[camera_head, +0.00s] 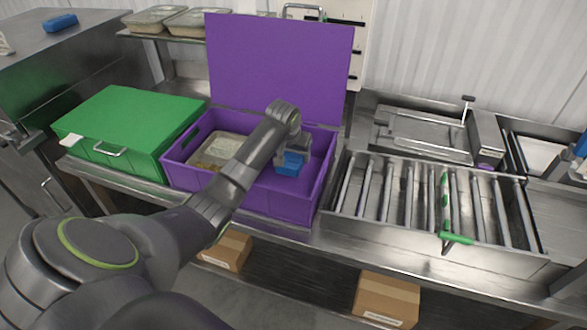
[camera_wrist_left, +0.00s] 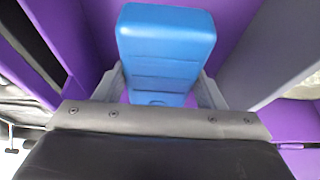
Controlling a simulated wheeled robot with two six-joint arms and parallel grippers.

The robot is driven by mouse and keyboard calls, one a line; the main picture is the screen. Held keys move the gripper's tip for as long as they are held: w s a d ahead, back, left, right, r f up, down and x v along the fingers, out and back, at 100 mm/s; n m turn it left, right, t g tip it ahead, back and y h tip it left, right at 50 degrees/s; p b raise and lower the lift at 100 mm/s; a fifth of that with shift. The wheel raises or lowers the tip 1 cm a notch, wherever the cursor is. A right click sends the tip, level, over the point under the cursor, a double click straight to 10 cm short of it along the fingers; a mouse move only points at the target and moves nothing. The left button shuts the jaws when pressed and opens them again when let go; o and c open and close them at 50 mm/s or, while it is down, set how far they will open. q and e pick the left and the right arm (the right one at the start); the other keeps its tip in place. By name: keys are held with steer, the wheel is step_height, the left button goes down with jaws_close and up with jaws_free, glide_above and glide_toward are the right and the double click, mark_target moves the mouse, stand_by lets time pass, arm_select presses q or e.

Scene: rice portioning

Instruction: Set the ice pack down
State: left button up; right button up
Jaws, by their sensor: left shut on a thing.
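A blue ice pack (camera_head: 290,163) is held by my left gripper (camera_head: 292,152) inside the open purple box (camera_head: 262,199). In the left wrist view the ice pack (camera_wrist_left: 165,48) sits between the two fingers of my left gripper (camera_wrist_left: 165,88), with purple walls around it. I cannot tell whether it touches the box floor. A clear-lidded food container (camera_head: 213,150) lies in the left part of the box, partly hidden by my arm. The purple lid (camera_head: 280,60) stands open at the back. My right gripper is not in view.
A closed green box (camera_head: 130,120) stands left of the purple box. A roller conveyor (camera_head: 400,205) with a green-striped bar lies to the right. Another blue pack (camera_head: 61,23) lies on the steel unit at the upper left. Food containers (camera_head: 155,18) sit on the back shelf.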

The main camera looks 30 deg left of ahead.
arm_select(q)
steer(key=shift+f+p, duration=0.35)
steer(key=shift+f, duration=2.2)
steer(key=o, duration=1.2)
steer(key=shift+f, duration=0.15)
steer(key=b+v, duration=0.1)
steer(key=v, duration=1.1)
steer(key=shift+s, duration=0.15)
